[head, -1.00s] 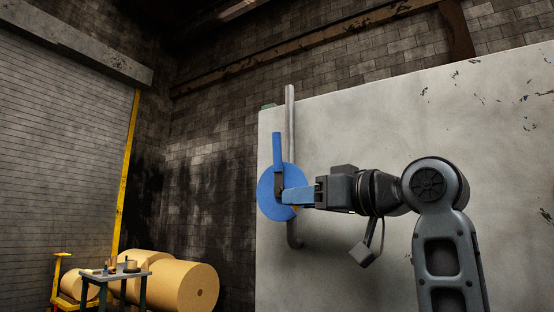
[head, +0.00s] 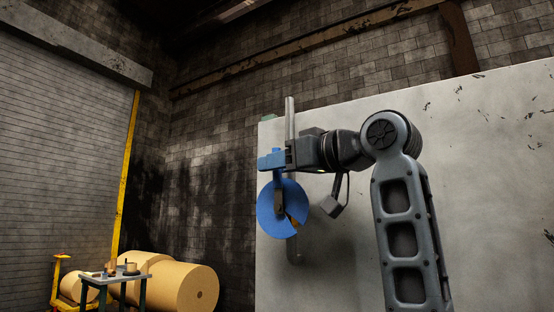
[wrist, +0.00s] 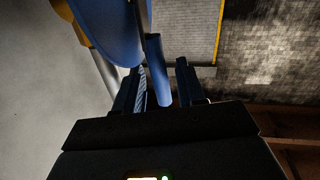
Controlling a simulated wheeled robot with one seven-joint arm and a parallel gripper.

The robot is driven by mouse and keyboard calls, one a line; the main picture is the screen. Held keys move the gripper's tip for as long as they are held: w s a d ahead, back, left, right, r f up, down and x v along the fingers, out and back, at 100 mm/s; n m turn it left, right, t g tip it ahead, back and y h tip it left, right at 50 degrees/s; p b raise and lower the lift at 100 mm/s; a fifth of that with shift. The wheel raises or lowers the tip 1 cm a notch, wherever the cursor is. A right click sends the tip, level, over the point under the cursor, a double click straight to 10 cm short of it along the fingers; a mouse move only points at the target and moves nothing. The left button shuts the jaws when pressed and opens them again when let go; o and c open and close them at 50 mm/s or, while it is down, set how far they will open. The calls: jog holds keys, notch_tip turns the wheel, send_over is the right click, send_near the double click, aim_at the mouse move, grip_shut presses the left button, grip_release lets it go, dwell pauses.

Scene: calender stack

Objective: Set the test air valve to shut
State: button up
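The test air valve has a round blue disc (head: 268,212) with a dark and yellow wedge on its face, mounted on a grey vertical pipe (head: 290,112). Its blue lever (head: 277,176) stands about upright above the disc, its upper part hidden by my gripper in the head view. My gripper (head: 271,160) is at the upper part of the lever, reaching in from the right. In the wrist view the lever (wrist: 158,72) lies between the two fingers, with a visible gap to the right finger. The gripper is open around it; contact on the left side is unclear.
A large grey panel (head: 470,150) stands behind the valve and my arm. A small table (head: 115,276) with items on it, tan paper rolls (head: 190,287) and a yellow pallet jack (head: 57,278) are at lower left. A shutter door (head: 60,140) is farther left.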

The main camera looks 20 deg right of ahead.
jog(key=shift+w+a, duration=0.15)
jog(key=shift+w, duration=0.1)
grip_shut()
dwell(0.5)
